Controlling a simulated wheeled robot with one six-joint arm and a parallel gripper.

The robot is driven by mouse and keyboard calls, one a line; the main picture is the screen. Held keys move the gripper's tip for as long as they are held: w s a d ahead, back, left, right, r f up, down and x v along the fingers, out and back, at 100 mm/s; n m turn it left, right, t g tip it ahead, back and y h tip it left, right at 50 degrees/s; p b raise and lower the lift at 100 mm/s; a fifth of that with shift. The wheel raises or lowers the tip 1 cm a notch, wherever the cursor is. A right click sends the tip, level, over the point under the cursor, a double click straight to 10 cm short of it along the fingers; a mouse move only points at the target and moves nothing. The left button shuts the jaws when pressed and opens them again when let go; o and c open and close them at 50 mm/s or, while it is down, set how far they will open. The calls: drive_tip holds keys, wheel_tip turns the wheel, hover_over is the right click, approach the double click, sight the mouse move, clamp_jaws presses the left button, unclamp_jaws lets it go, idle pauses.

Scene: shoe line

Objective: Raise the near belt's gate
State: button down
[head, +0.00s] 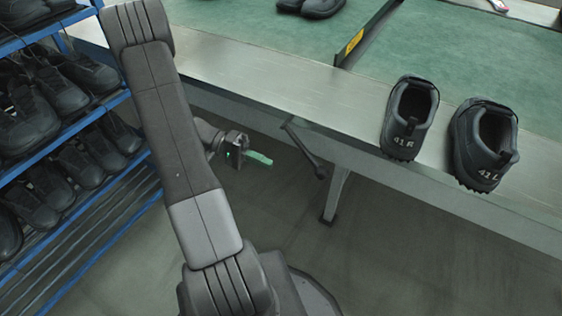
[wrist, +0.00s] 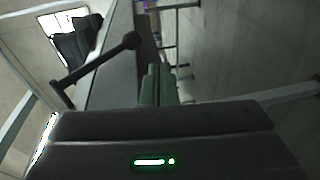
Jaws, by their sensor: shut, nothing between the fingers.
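The gate is a dark bar (head: 375,28) with a yellow label, lying low across the green belt (head: 235,30) at the top of the head view. A black lever (head: 303,147) with a round knob hangs out from the front side of the bench, below the gate; it also shows in the wrist view (wrist: 95,62), its knob left of the fingers. My gripper (head: 262,159) has green fingers, shut and empty. In the head view it is left of the lever, apart from it. The fingers also show in the wrist view (wrist: 155,82).
Two black shoes marked 41 R (head: 405,143) and 41 L (head: 480,170) stand on the bench's metal ledge (head: 285,85) at right. Another dark shoe (head: 310,6) is on the belt. A blue rack (head: 75,150) of shoes stands at left. A bench leg (head: 335,195) stands below the lever.

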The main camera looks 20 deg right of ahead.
drive_tip(key=shift+w+a+f, duration=0.25)
drive_tip(key=shift+w+a, duration=0.5)
drive_tip(key=s+d+r, duration=0.3)
drive_tip(key=s+d, duration=0.6)
drive_tip(key=shift+s+d+b, duration=0.35)
drive_tip(key=shift+s+f, duration=0.1)
